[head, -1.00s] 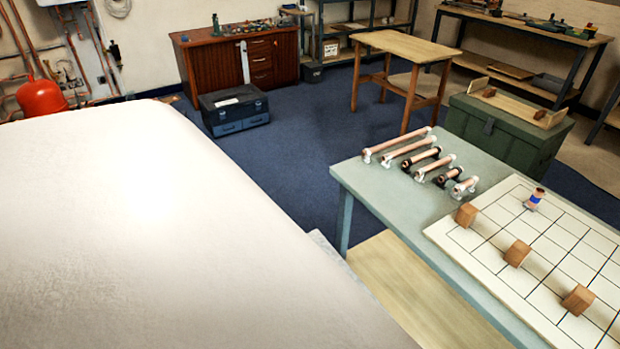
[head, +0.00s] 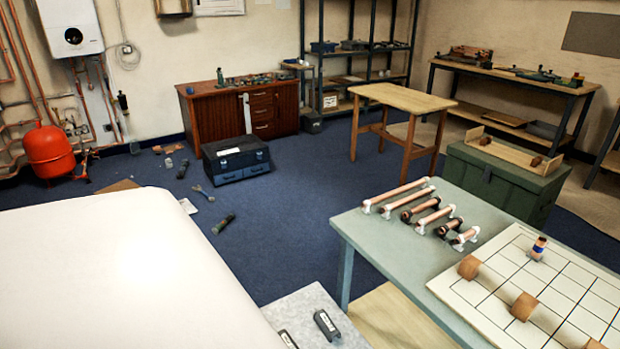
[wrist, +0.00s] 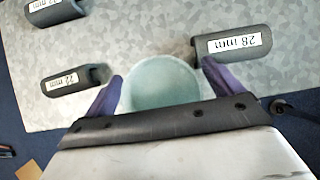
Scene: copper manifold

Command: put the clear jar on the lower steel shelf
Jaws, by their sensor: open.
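In the wrist view a round, pale green, see-through shape, apparently the clear jar (wrist: 163,90) seen from above, stands on a mottled grey surface (wrist: 140,30). My gripper (wrist: 162,72) is open, with one purple finger to each side of the jar. I cannot tell whether either finger touches it. The jar's lower part is hidden by my gripper body. A dark metal shelving unit (head: 395,48) with several levels stands against the back wall in the head view. The jar and my gripper do not show there.
Dark foam pieces labelled 28 mm (wrist: 230,43) and 22 mm (wrist: 75,80) lie near the jar. A blue-grey table (head: 375,235) holds copper pipes and a gridded board. A toolbox (head: 236,160) and loose items lie on the blue floor. A wooden table (head: 410,98) stands before the shelving.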

